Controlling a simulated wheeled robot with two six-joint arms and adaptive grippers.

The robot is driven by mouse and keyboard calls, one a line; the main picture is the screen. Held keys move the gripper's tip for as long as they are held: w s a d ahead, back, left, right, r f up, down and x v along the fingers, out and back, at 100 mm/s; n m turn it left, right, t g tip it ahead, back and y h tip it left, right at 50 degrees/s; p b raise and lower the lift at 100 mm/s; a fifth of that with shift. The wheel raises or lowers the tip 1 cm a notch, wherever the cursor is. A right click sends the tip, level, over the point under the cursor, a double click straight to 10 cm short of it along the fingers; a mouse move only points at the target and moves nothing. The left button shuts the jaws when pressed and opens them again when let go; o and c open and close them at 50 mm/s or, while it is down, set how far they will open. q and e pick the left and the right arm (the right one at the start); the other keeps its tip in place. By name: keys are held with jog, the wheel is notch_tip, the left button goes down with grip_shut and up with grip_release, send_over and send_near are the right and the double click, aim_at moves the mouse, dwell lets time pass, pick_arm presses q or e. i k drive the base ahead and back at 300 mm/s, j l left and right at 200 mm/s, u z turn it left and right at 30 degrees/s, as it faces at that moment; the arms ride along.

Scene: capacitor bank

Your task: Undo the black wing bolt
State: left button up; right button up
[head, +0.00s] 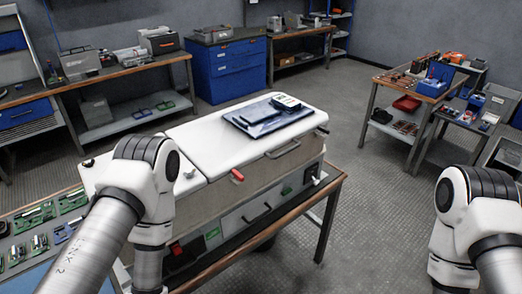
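A white-topped cabinet (215,134) stands on a wood-edged bench in the middle of the head view. A small dark fitting (88,162) sits at its far left corner, and another dark fitting (321,130) is at its right end. I cannot tell whether either is the black wing bolt. A small pale knob (190,172) stands on the lid's left part, and a red lever (237,175) is on the front edge. My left arm covers part of the cabinet's left side. Both of my arms bend down at the bottom of the view, and neither gripper shows.
A dark blue folder (262,117) with a device (287,102) on it lies on the lid. Workbenches line the back, and a table (413,84) with parts stands at the right. The floor between (370,190) is clear.

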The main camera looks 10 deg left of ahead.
aim_at(89, 164)
jog(key=u, duration=1.5)
